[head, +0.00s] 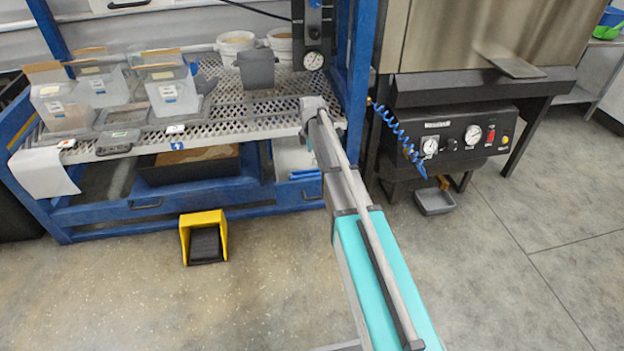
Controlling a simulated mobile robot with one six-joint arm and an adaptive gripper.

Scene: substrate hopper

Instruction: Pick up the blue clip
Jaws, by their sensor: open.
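A small blue piece (177,146) that may be the blue clip sits at the front edge of the perforated metal shelf (240,118), left of centre. It is too small to make out its shape. Other small blue pieces (303,174) lie lower down, below the shelf's right part and left of my arm. My arm reaches from the lower right up to the shelf's right front edge. Its grey end section shows there, but I cannot make out gripper fingers. The blue piece on the shelf edge is well to the left of the arm's end.
Clear bins (172,92), white buckets (235,45) and a dark grey container (256,70) stand on the shelf. Blue frame posts (352,60) flank it. A yellow pedal (203,238) lies on the floor. A machine with gauges (450,135) stands right; the front floor is mostly clear.

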